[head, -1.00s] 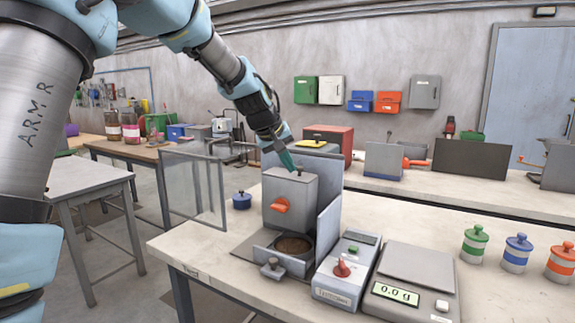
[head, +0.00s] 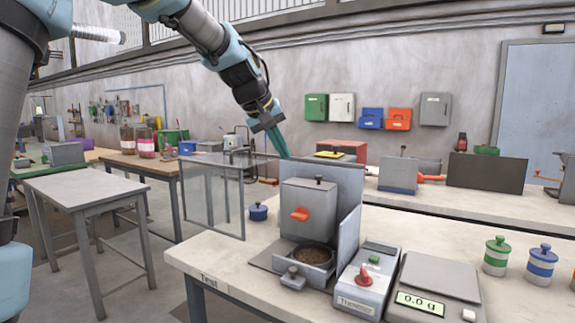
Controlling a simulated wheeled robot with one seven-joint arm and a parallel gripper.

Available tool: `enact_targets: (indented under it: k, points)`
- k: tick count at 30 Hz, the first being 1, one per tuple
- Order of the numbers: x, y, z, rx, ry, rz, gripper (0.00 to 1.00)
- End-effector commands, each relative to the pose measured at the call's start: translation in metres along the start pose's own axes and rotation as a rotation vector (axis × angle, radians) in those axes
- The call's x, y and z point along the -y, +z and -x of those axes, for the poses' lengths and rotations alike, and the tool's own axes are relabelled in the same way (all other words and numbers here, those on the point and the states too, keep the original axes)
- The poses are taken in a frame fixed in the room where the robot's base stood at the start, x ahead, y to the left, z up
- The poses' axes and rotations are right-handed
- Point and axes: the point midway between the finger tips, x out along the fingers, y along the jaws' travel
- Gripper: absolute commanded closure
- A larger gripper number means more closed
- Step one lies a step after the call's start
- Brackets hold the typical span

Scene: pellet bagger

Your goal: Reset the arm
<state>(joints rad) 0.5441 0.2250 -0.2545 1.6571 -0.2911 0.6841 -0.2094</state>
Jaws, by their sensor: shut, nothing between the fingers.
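My gripper (head: 283,150) is at the end of my raised arm, above and a little behind the grey pellet bagger box. Its teal fingers are shut with nothing between them and point down to the right. They look clear of the bagger (head: 308,212), which has an orange knob on its front and a small knob on its lid. A round dark cup (head: 312,256) of brown pellets sits at the bagger's base.
A clear panel (head: 213,200) stands left of the bagger. Open floor lies left, beside a grey table (head: 85,187).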

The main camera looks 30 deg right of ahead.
Motion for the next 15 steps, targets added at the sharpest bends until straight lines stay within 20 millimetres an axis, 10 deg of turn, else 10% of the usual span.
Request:
enact_targets:
  k: [10,15]
  points:
    - [0.014,0.002,0.006,0.001,-0.02,0.007,1.0]
    - [0.095,0.023,0.002,0.015,-0.133,0.042,1.0]
